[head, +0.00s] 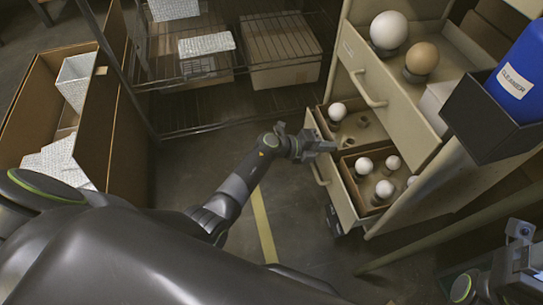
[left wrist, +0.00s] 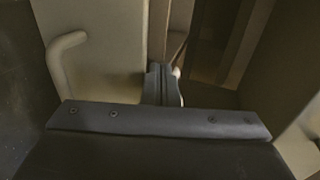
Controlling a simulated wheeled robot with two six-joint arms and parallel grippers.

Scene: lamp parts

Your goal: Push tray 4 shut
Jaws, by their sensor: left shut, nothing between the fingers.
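Two pulled-out trays show at the right of the head view. The lower tray (head: 342,205) has a handle on its front and holds small white bulbs and sockets in inner boxes. The upper tray (head: 372,75) holds a white globe (head: 389,30) and a tan globe (head: 422,58). I cannot read which tray is number 4. My left gripper (head: 325,146) is shut and empty at the lower tray's front; I cannot tell whether it touches. In the left wrist view its fingers (left wrist: 163,85) are together, with a pale handle (left wrist: 66,62) to their left. My right gripper (head: 520,232) is at lower right, its jaws unclear.
A blue cleaner bottle (head: 517,75) stands in a dark holder at the right. A wire rack (head: 190,122) with cardboard boxes stands behind. An open carton (head: 100,125) is at the left. The floor before the trays, with a yellow line (head: 264,225), is clear.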

